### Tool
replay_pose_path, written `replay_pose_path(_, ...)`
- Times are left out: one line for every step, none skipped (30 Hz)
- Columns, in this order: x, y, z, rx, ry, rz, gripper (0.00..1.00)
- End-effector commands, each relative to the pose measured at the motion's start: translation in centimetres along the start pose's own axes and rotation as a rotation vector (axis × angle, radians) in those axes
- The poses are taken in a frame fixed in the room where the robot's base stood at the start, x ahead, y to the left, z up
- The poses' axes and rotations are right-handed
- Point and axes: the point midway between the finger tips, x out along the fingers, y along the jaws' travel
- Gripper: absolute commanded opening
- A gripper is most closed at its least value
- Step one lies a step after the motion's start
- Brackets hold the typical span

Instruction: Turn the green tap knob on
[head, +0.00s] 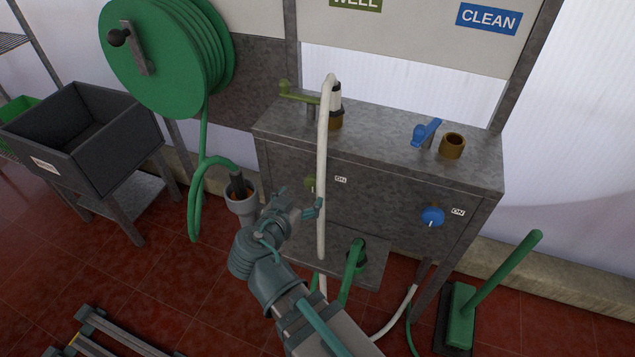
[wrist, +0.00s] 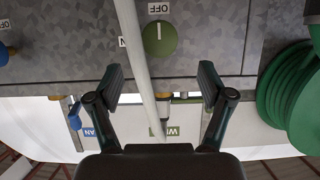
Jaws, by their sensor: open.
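The green tap knob (wrist: 160,40) is a round knob on the front of the grey metal cabinet. Its white mark lines up with the OFF label (wrist: 158,8) in the wrist view; the ON label is mostly hidden behind the white hose. In the head view the green knob (head: 310,183) is partly hidden by the hose and gripper. My gripper (head: 301,200) is in front of the cabinet near the knob. In the wrist view its two fingers (wrist: 162,82) are spread, empty and apart from the knob, which shows beyond and between them.
The white hose (head: 323,150) hangs down close by the knob and crosses between my fingers in the wrist view. A blue knob (head: 433,217) is to the right on the cabinet (head: 390,205). A green hose reel (head: 160,45) and grey sink (head: 80,130) are left.

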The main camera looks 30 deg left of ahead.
Motion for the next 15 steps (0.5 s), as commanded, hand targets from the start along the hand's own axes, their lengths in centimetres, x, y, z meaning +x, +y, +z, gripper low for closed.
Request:
replay_pose_path(0.7,0.0,0.0,-0.001,-0.001,0.002,0.8)
replay_pose_path(1.1,0.0,0.0,-0.001,-0.001,0.003,0.8)
replay_pose_path(1.8,0.0,0.0,-0.002,-0.002,0.003,0.8)
replay_pose_path(2.2,0.0,0.0,-0.002,-0.002,0.004,0.8)
replay_pose_path(2.8,-0.1,0.0,-0.002,-0.002,0.003,0.8)
replay_pose_path(3.5,-0.1,0.0,-0.002,-0.002,0.004,0.8)
replay_pose_path(4.0,-0.1,0.0,-0.002,-0.002,0.004,0.8)
replay_pose_path(4.6,-0.1,0.0,-0.002,-0.002,0.003,0.8)
replay_pose_path(5.3,-0.1,0.0,-0.002,-0.003,0.004,0.8)
replay_pose_path(5.8,-0.1,0.0,-0.003,-0.003,0.004,0.8)
replay_pose_path(6.3,-0.1,0.0,-0.003,-0.003,0.003,0.8)
replay_pose_path(6.9,-0.1,0.0,-0.002,-0.003,0.003,0.8)
replay_pose_path(7.3,0.0,0.0,-0.002,-0.003,0.003,0.8)
replay_pose_path(7.7,-0.1,0.0,-0.002,-0.003,0.002,0.8)
replay_pose_path(8.2,-0.1,0.0,-0.002,-0.002,0.001,0.8)
